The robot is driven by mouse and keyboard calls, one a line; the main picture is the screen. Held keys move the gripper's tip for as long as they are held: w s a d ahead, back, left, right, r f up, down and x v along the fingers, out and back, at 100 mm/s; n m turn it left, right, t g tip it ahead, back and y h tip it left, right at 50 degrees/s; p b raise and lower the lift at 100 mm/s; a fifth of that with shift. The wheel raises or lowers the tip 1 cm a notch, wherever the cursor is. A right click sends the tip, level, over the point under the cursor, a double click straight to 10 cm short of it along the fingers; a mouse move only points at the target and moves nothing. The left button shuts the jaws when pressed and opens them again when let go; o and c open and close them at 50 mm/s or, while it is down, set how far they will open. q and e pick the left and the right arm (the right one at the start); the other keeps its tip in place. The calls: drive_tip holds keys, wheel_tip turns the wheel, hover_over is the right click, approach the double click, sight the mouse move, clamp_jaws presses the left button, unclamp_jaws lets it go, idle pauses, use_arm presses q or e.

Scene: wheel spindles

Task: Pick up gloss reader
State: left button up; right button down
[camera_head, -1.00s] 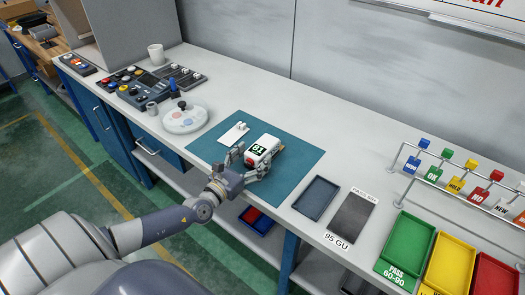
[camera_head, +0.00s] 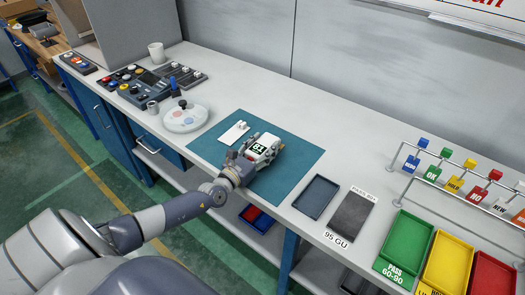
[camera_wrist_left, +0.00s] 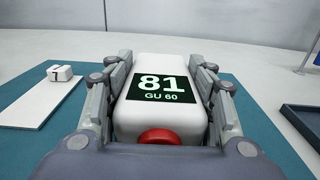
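The gloss reader is a white block (camera_head: 262,144) with a dark display, standing on the teal mat (camera_head: 300,165). In the left wrist view the gloss reader (camera_wrist_left: 160,65) fills the middle; its display reads 81 GU 60, with a red button at its near end. My left gripper (camera_head: 259,147) is down around the reader. In the left wrist view, one finger of the left gripper (camera_wrist_left: 162,82) lies along each side of it, very close. I cannot tell whether both fingers press on it. My right gripper is not in view.
A white plate with a small block (camera_head: 235,133) lies left of the reader. An empty dark tray (camera_head: 316,195) and a grey panel (camera_head: 352,215) lie to the right. Green (camera_head: 405,245) and yellow (camera_head: 450,265) trays stand farther right. A round white dish (camera_head: 185,118) stands left.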

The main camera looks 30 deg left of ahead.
sight(262, 145)
use_arm(q)
drive_tip(key=c, duration=0.5)
drive_tip(key=shift+r, duration=0.1)
drive_tip(key=shift+c, duration=0.2)
drive_tip(key=shift+r, duration=0.3)
drive_tip(key=r, duration=0.3)
drive_tip(key=shift+s+p, duration=0.25)
drive_tip(key=shift+p, duration=0.1)
drive_tip(key=s+r+b, duration=0.1)
drive_tip(key=s+b, duration=0.2)
drive_tip(key=s, duration=1.2)
drive_tip(key=shift+s+a, duration=0.2)
drive_tip(key=shift+s, duration=0.1)
